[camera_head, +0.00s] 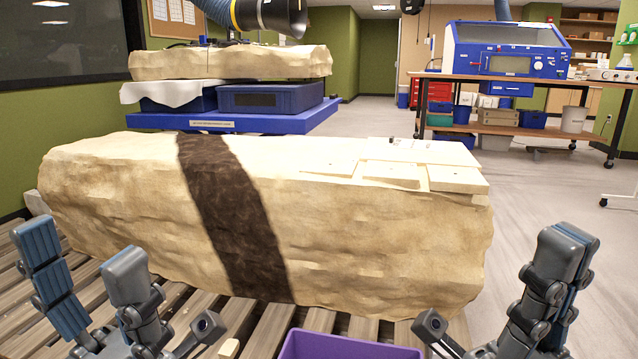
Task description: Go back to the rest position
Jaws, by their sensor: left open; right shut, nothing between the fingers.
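My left gripper (128,288) is at the lower left, in front of the big plaster jacket. Its blue-grey fingers are spread apart and nothing is between them. My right gripper (498,290) is at the lower right, by the right end of the jacket. It is shut with nothing in it; two of its fingers stand upright side by side and overlap in this view. The large cream plaster jacket (370,240) with a dark brown band (235,215) lies across the slatted wooden pallet (80,285). I see no contact between either gripper and the jacket.
A purple bin (345,346) sits at the bottom centre between my grippers. A small pale piece (229,348) lies beside it on the slats. Flat pale plates (395,172) lie on the jacket. Behind stand a blue cart (225,122) and a workbench (520,78).

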